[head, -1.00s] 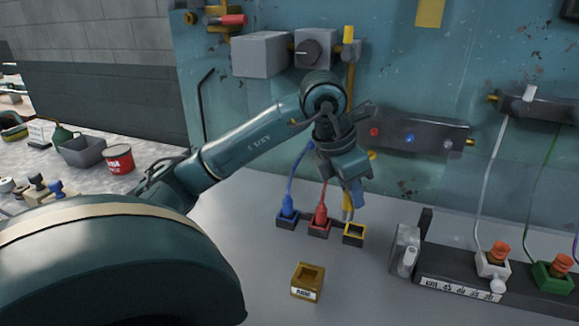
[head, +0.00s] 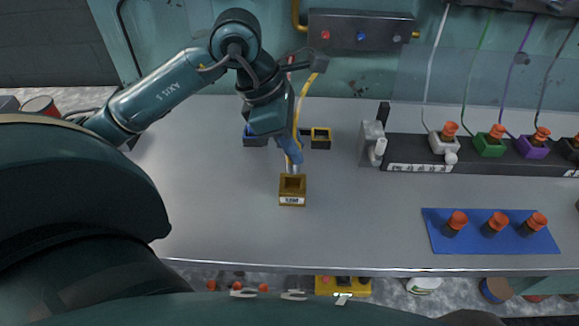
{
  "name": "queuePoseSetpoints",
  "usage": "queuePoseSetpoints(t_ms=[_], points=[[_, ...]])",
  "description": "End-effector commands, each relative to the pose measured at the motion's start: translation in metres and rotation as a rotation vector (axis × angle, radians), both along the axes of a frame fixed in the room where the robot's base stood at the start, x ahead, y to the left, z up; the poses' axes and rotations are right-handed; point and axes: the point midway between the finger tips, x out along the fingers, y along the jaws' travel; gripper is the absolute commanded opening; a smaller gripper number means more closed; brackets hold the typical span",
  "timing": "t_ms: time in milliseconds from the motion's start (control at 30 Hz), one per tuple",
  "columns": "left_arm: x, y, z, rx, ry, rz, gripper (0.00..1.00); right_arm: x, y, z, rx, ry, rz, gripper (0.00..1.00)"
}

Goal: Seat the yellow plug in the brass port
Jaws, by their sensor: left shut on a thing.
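The brass port (head: 292,198) is a small brown-gold block with a square opening on top and a white label, standing on the grey bench. My left gripper (head: 293,156) points down just behind and above it, shut on the yellow plug (head: 294,168). The fingers hide most of the plug; only a pale lower end shows, close to the port's opening. I cannot tell whether it touches the port. The plug's yellow cable (head: 305,98) rises behind the gripper. My right gripper is out of view.
A yellow-rimmed socket (head: 320,139) behind the port looks empty. A blue socket (head: 255,141) is partly hidden by my left arm. A dark rail (head: 400,168) with several coloured sockets stands to the right. A blue mat (head: 482,251) holds three orange-topped plugs. The bench beside the port is clear.

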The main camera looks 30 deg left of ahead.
Motion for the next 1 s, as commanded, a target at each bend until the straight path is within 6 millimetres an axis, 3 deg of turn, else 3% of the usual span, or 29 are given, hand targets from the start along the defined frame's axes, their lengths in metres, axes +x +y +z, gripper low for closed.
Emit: queuePoseSetpoints(t_ms=[433,867,900,1000], points=[[0.0,0.0,-0.056,-0.002,0.001,0.001,0.0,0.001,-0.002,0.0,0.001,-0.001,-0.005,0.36],[0.0,0.0,-0.064,0.0,-0.003,0.002,0.0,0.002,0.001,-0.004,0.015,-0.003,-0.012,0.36],[0.0,0.0,-0.063,0.0,-0.002,0.002,0.24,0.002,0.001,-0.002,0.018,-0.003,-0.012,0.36],[0.0,0.0,-0.063,0.0,-0.002,0.002,0.33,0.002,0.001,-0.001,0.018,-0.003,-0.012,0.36]])
